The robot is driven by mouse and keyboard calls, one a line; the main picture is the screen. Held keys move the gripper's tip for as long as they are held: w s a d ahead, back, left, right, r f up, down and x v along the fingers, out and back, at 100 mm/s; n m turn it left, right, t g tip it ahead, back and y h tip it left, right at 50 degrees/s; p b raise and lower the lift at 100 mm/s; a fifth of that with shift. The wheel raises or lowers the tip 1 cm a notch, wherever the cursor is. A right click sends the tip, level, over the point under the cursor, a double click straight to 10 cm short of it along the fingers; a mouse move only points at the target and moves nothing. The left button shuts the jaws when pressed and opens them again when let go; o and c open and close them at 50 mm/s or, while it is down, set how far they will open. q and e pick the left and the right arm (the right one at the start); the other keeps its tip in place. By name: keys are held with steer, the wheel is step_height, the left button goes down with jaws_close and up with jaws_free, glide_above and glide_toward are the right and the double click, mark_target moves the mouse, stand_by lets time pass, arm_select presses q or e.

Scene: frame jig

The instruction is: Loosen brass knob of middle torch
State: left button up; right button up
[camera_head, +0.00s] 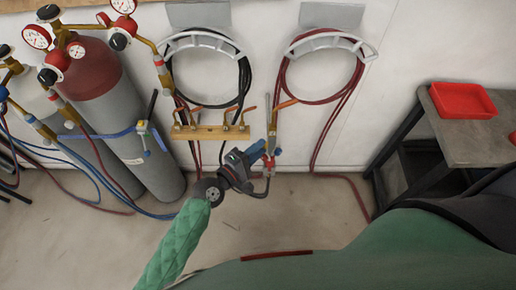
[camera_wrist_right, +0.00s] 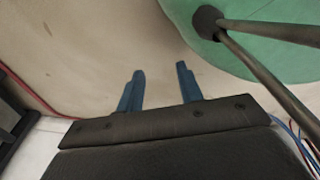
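A brass rail (camera_head: 211,132) with upright brass hooks is fixed low on the wall in the head view. A slim torch (camera_head: 271,135) with red and blue parts at its lower end stands upright just right of the rail. My left gripper (camera_head: 262,148) has its blue fingers at this torch's lower part, overlapping it in the picture. Whether the fingers touch or close on it is unclear. No separate brass knob can be made out, and I cannot tell which torch is the middle one. My right gripper (camera_wrist_right: 158,88) is open and empty above bare floor in the right wrist view.
Grey gas cylinders, one with a red top (camera_head: 92,70), stand at left with gauges. Coiled black (camera_head: 243,80) and red hoses (camera_head: 352,85) hang on white wall holders. A bench (camera_head: 470,140) with a red tray (camera_head: 463,98) stands right. Hoses cross the floor.

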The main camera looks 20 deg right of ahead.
arm_select(q)
steer(key=o, duration=0.3)
arm_select(e)
steer(key=shift+w, duration=0.15)
arm_select(q)
steer(key=shift+b+v, duration=1.8)
steer(key=shift+v, duration=2.1)
arm_select(e)
steer(key=w+a+r, duration=0.1)
steer(key=w+r, duration=0.1)
steer(key=w, duration=0.5)
steer(key=shift+a+r, duration=0.2)
steer(key=shift+r, duration=0.05)
